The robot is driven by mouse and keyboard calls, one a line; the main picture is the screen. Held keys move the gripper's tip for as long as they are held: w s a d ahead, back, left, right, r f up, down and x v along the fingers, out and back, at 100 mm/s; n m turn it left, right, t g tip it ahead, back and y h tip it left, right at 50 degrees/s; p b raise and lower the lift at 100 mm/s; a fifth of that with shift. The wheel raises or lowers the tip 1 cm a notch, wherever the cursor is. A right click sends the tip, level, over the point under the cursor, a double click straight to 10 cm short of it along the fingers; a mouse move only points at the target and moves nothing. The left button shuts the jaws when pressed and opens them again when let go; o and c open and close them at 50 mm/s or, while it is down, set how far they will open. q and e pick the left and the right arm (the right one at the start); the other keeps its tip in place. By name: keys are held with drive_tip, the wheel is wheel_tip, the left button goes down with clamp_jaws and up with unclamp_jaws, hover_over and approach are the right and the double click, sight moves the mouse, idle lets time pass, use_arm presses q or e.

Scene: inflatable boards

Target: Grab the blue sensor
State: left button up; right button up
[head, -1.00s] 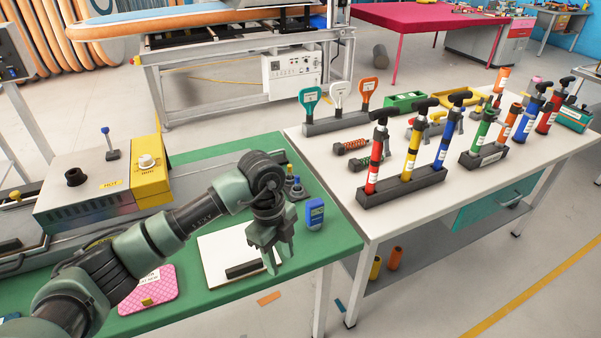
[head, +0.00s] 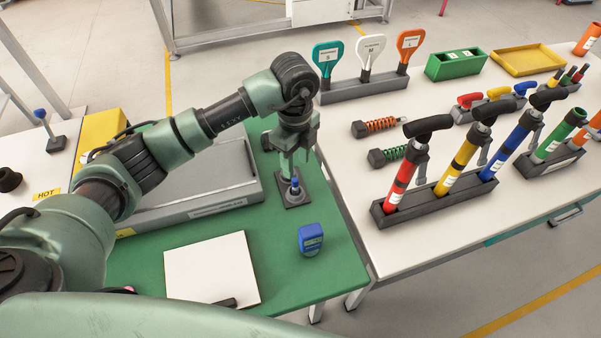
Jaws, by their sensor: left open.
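A small blue device with a light label or display (head: 311,239) stands on the green table top near its right edge, and it looks like the blue sensor. My left gripper (head: 296,160) is open, pointing down, behind and slightly left of the blue device and apart from it. Below the gripper is a dark square base with a grey round fitting and a blue tip (head: 294,190); I cannot tell whether the fingers touch it. My right gripper is not in view.
A white board (head: 211,268) lies left of the blue device on the green table (head: 335,262). A grey tray (head: 225,195) is behind. To the right, a white table (head: 400,250) holds a rack of coloured pumps (head: 440,200), springs and paddle-shaped tools (head: 368,52).

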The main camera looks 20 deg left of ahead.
sight(295, 179)
use_arm(q)
drive_tip(key=f, duration=0.1)
drive_tip(key=s+f+p, duration=0.1)
drive_tip(key=shift+s+f, duration=0.15)
drive_tip(key=shift+f, duration=0.15)
wheel_tip(295, 179, down, 3)
drive_tip(key=shift+r+p, duration=0.1)
drive_tip(key=shift+p, duration=0.6)
drive_tip(key=shift+f, duration=0.7)
drive_tip(key=c, duration=0.7)
clamp_jaws()
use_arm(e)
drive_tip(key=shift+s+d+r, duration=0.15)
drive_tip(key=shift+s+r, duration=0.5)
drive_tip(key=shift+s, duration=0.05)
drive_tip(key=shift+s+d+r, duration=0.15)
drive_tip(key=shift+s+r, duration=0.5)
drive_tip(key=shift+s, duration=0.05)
